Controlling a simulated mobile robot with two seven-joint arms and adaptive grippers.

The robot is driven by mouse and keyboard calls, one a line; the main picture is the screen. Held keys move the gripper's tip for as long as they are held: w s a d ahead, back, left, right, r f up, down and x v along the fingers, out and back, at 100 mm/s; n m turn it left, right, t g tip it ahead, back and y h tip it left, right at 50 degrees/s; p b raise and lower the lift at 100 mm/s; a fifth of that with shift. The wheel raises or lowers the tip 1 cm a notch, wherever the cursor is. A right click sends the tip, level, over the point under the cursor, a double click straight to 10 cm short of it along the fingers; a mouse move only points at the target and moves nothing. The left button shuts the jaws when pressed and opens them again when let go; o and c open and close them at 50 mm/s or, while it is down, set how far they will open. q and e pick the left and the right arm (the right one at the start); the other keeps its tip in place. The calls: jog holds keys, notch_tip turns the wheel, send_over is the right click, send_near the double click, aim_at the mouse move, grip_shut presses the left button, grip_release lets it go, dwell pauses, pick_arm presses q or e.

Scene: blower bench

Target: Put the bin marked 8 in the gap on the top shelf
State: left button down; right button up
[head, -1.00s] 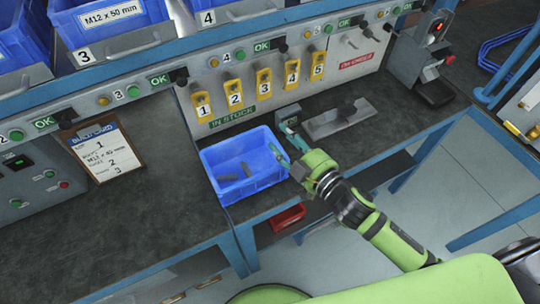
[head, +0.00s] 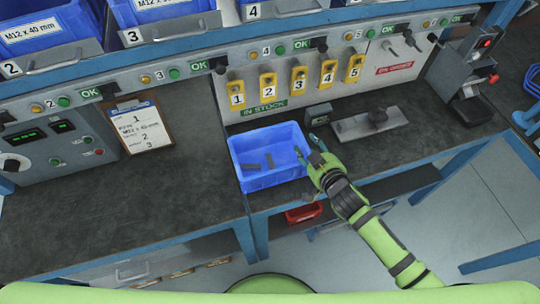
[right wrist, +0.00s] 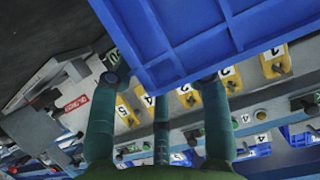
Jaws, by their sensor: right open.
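A blue open bin (head: 243,178) stands on the dark bench top with a few small dark pieces inside. No number shows on its visible sides, so I cannot tell its mark. My right gripper (head: 311,150) is open at the bin's right edge. In the right wrist view the ribbed blue bin (right wrist: 190,30) is close in front of the spread fingers (right wrist: 160,85); I cannot tell whether they touch it. The shelf above holds blue bins over labels 2, 3 (head: 165,15) and 4. The gap is not clearly visible. My left gripper is out of view.
Yellow numbered tags (head: 268,88) hang on the grey panel behind the bin. A grey metal plate fixture (head: 367,124) lies right of the bin. A clipboard (head: 141,127) leans at the left. The front left bench is clear. A red tray (head: 303,213) is below the bench.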

aim_at(305, 142)
jog(key=shift+x, duration=1.8)
grip_shut()
jog(key=shift+r, duration=0.2)
